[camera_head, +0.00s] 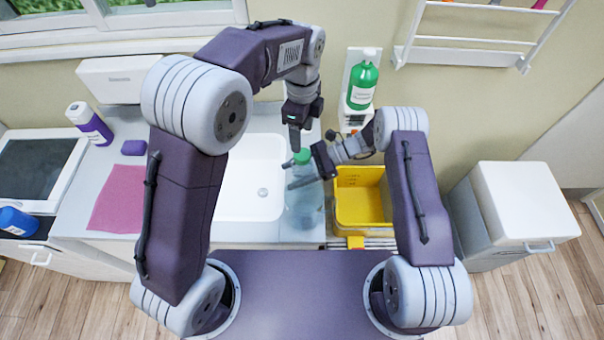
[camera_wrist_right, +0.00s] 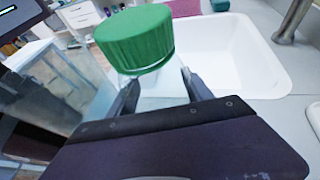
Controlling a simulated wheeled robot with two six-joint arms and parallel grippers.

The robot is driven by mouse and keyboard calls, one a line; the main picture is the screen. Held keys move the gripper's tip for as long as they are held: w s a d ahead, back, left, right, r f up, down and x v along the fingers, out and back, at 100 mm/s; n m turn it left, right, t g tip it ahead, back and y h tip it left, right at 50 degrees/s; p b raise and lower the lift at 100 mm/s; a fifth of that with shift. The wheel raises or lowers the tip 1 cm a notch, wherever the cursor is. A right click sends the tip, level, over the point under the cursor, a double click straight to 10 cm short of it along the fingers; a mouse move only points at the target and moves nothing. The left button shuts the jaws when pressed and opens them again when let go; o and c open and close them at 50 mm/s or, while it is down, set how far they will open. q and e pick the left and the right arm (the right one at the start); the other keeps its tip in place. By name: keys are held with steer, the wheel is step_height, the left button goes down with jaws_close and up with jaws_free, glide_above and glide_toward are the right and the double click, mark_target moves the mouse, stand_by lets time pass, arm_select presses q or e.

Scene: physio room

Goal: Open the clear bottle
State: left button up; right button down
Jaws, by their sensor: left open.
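The clear bottle (camera_head: 304,208) stands upright at the right edge of the sink counter, its green cap (camera_head: 302,157) on top. In the right wrist view the green cap (camera_wrist_right: 135,38) sits on the bottle, close in front of the camera. My right gripper (camera_head: 296,174) comes in from the right with its fingers on both sides of the bottle just below the cap. It looks shut on the bottle; the see-through wall makes the contact hard to see. My left gripper (camera_head: 295,145) points down from above, open and empty, its fingertips just above the cap.
The white sink basin (camera_head: 250,185) lies left of the bottle. A yellow bin (camera_head: 362,200) stands to its right. A green bottle (camera_head: 363,85) stands behind, by the wall. A purple-labelled bottle (camera_head: 90,124) and a pink cloth (camera_head: 118,200) lie farther left.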

mark_target(302, 154)
arm_select(q)
steer(key=m, duration=1.3)
steer(key=shift+m, duration=0.3)
step_height(302, 154, down, 8)
